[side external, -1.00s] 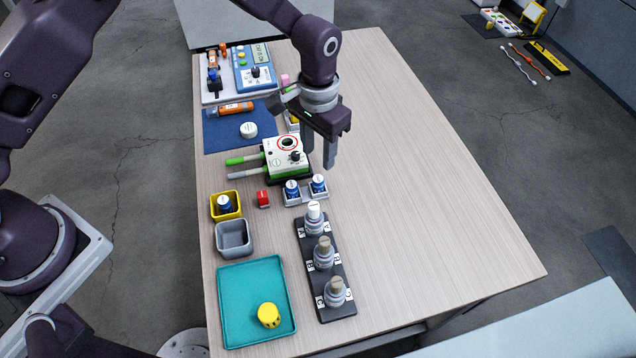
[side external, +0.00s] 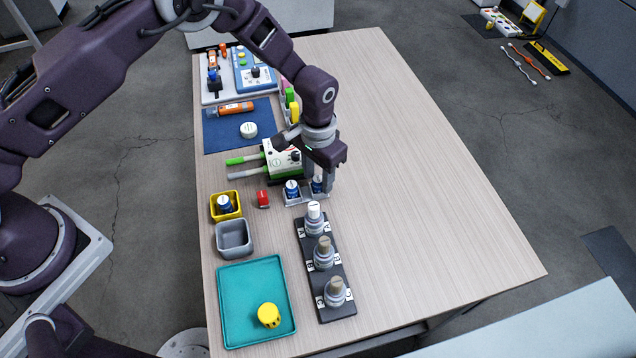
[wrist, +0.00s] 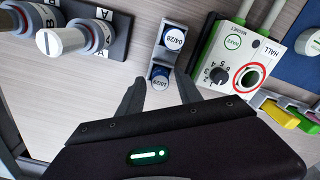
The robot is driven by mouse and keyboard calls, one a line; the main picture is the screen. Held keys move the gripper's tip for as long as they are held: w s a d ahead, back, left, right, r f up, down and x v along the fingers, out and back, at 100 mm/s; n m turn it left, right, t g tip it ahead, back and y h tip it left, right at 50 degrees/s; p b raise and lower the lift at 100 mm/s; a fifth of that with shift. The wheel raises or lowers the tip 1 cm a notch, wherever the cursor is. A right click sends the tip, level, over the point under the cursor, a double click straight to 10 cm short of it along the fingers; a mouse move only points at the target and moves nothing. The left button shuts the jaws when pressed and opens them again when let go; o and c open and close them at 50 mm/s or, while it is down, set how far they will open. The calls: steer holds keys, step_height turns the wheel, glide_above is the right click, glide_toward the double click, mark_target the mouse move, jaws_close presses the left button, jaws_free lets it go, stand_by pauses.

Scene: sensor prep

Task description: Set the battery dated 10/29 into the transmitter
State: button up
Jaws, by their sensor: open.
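A small pale holder (wrist: 174,25) carries two blue batteries with white tops. The battery marked 10/29 (wrist: 160,73) is at its near end in the wrist view, and the one marked 04/29 (wrist: 173,39) is behind it. My gripper (side external: 320,184) is open and low over the right end of the holder in the side view. In the wrist view its fingers (wrist: 159,78) stand on either side of the 10/29 battery, with no visible grip. I cannot tell for certain which thing is the transmitter; an orange tube (side external: 236,108) lies on the blue mat (side external: 215,136) beside a white cap (side external: 248,130).
A white-and-green tester (side external: 282,159) stands close behind my gripper. A dark rack (side external: 311,245) with several grey knobbed cylinders is in front. The right tabletop is clear.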

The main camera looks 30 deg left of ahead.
steer(key=shift+c, duration=0.2)
jaws_close()
steer(key=shift+r, duration=2.8)
steer(key=w+a+r, duration=0.2)
steer(key=w+a, duration=0.1)
steer(key=a, duration=0.3)
steer(key=w+a+r, duration=0.2)
steer(key=w+a, duration=0.1)
steer(key=a, duration=0.3)
steer(key=shift+f, duration=2.2)
